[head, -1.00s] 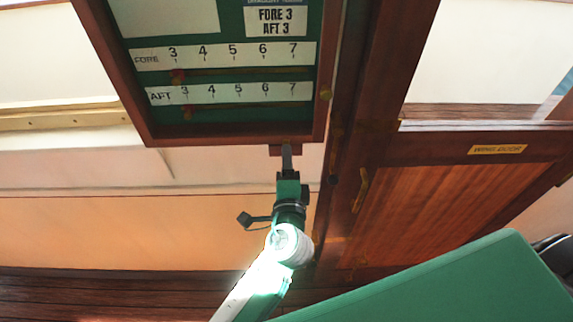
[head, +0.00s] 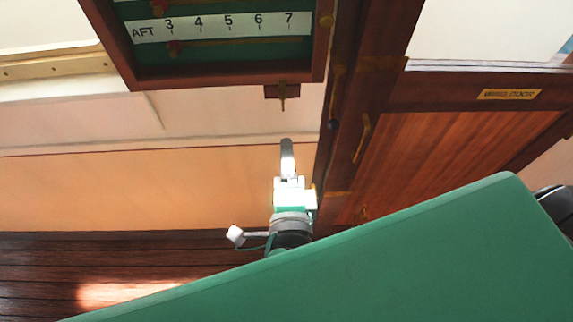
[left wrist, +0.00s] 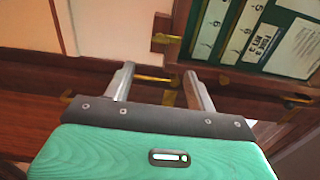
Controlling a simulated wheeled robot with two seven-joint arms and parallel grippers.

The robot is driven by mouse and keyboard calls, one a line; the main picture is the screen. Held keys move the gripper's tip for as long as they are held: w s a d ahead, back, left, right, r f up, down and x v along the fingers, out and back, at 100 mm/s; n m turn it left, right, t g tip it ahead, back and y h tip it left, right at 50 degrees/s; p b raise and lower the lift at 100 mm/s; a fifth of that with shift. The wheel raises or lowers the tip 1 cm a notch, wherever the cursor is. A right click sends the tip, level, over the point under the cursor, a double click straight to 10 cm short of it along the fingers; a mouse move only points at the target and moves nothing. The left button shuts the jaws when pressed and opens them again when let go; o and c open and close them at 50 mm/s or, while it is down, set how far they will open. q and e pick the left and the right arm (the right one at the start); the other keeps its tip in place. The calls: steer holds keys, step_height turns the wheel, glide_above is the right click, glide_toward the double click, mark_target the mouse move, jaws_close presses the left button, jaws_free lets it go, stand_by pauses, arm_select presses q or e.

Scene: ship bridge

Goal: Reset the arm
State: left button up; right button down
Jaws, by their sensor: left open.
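My left gripper (head: 287,150) shows in the head view below the framed draught board, pointing up, with a clear gap between its tip and the board. In the left wrist view its two fingers (left wrist: 160,82) stand apart with nothing held between them. The draught board (head: 228,75) has a dark wooden frame, and a small wooden block with a brass piece (head: 282,92) hangs under its lower edge. The board also shows in the left wrist view (left wrist: 232,74). My right gripper is not in either view.
A wooden door with a brass name plate (head: 509,94) and a brass handle (head: 361,138) stands right of the gripper. The pale wall panel (head: 150,185) is bare. A dark plank floor (head: 60,265) lies below. My green body covers the lower right.

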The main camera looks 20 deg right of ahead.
arm_select(q)
steer(key=shift+f, duration=0.1)
stand_by(0.5)
